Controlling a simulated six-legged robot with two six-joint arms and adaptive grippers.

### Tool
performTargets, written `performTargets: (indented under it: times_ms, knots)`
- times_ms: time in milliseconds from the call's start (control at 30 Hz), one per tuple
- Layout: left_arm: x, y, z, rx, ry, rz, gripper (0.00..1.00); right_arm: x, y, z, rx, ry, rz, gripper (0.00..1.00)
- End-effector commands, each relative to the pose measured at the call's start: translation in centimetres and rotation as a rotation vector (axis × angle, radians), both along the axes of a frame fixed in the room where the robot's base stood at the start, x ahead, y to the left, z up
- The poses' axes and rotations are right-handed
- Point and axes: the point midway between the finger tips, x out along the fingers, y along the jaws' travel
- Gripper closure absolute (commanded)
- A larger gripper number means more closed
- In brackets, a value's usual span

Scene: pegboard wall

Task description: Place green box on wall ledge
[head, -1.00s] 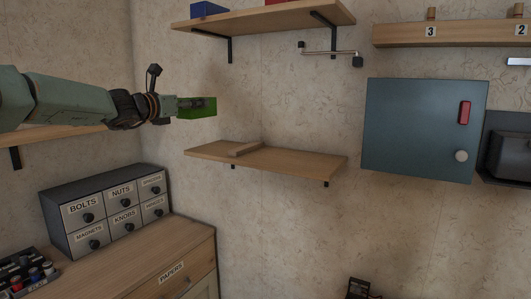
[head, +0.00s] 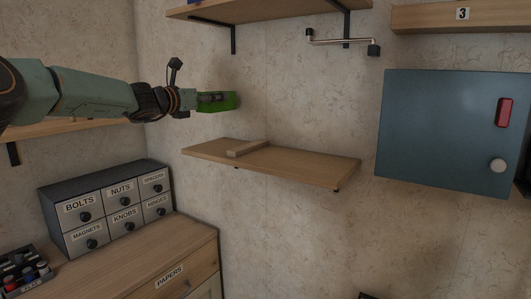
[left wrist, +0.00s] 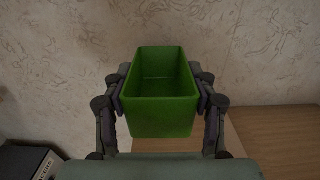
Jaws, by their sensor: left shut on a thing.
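The green box (head: 230,102) is an open-topped bin held in my left gripper (head: 212,101), above the left end of the wall ledge (head: 310,168). In the left wrist view, the fingers of my left gripper press on both sides of the green box (left wrist: 160,95), which is upright and looks empty. The ledge (left wrist: 275,130) shows below and to the right of the box there. There is a clear gap between the box and the ledge in the head view. My right gripper is not in view.
A small wooden block (head: 248,148) lies on the ledge's left half; the right half is clear. An upper shelf (head: 270,17) with brackets hangs above. A blue-grey cabinet (head: 440,130) is to the right. A labelled drawer unit (head: 110,208) stands lower left.

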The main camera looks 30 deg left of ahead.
Motion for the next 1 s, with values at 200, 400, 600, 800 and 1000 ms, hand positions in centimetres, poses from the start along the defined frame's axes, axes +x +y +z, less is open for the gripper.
performTargets:
  times_ms: [200,400,600,800,1000]
  knots:
    - [-0.3,0.0,-3.5,-0.004,0.002,-0.001,0.75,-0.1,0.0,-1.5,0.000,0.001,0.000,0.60]
    - [-0.3,0.0,-5.3,-0.001,0.001,0.000,0.75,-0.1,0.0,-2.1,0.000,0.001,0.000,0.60]
    - [-0.3,0.0,-8.5,-0.003,0.002,0.000,0.75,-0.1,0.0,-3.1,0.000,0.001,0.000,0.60]
    - [-0.1,0.0,-10.0,-0.001,0.000,0.000,0.75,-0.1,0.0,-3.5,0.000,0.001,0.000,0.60]
    - [0.0,-0.1,-9.9,0.001,-0.001,0.000,0.75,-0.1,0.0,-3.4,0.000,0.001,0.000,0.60]
